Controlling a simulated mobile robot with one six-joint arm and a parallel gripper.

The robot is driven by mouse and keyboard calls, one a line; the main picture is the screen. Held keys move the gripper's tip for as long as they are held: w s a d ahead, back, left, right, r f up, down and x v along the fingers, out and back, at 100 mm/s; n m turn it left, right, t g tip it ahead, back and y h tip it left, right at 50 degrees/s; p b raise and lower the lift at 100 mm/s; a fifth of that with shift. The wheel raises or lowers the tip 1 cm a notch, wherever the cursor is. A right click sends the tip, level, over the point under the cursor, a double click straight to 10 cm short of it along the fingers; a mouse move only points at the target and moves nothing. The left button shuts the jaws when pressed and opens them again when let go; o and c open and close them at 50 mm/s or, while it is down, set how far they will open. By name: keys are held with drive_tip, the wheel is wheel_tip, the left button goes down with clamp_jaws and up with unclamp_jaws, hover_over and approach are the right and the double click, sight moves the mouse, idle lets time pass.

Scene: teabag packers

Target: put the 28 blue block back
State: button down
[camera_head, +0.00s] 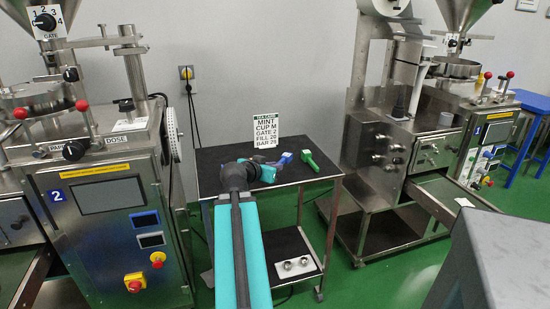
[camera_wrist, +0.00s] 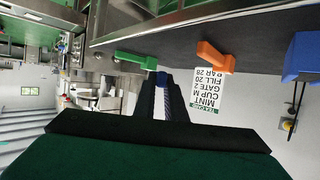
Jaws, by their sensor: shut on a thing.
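My gripper (camera_wrist: 162,100) is shut on a blue block (camera_wrist: 162,78), of which a small blue part shows between the dark fingers in the wrist view. In the head view a blue block (camera_head: 285,158) shows at the end of my arm, above the black cart top (camera_head: 215,165). The wrist view is upside down. It shows a green block (camera_wrist: 145,60), an orange block (camera_wrist: 215,57) and a larger-looking blue block (camera_wrist: 304,57) on the cart. The green block (camera_head: 310,161) also shows in the head view. No numbers on the blocks are legible.
A sign (camera_head: 265,135) with settings, ending in BAR 28, stands at the cart's back. Teabag machines stand left (camera_head: 110,220) and right (camera_head: 400,130) of the cart. The cart's left back is clear.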

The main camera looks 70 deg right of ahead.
drive_tip(key=p, duration=0.5)
drive_tip(key=shift+w+d+p, duration=0.1)
drive_tip(key=shift+w+p, duration=0.05)
drive_tip(key=shift+p, duration=0.2)
drive_tip(key=shift+w+d+f, duration=0.1)
drive_tip(key=shift+w+d, duration=0.05)
drive_tip(key=shift+d, duration=0.2)
drive_tip(key=shift+w+d+f+p, duration=0.15)
drive_tip(key=shift+w+d+p, duration=0.3)
drive_tip(key=shift+d, duration=0.95)
drive_tip(key=shift+w+d+f+p, duration=0.15)
drive_tip(key=shift+w+d, duration=0.45)
drive_tip(key=shift+d, duration=0.8)
drive_tip(key=shift+w+d+f+p, duration=0.2)
drive_tip(key=shift+w+d, duration=0.35)
drive_tip(key=shift+d, duration=0.85)
drive_tip(key=shift+w+d, duration=0.2)
drive_tip(key=shift+d, duration=0.3)
drive_tip(key=shift+a+f+p, duration=0.15)
drive_tip(key=shift+f+p, duration=0.5)
drive_tip(key=shift+f, duration=1.1)
drive_tip(key=shift+f, duration=0.1)
drive_tip(key=c, duration=1.8)
unclamp_jaws()
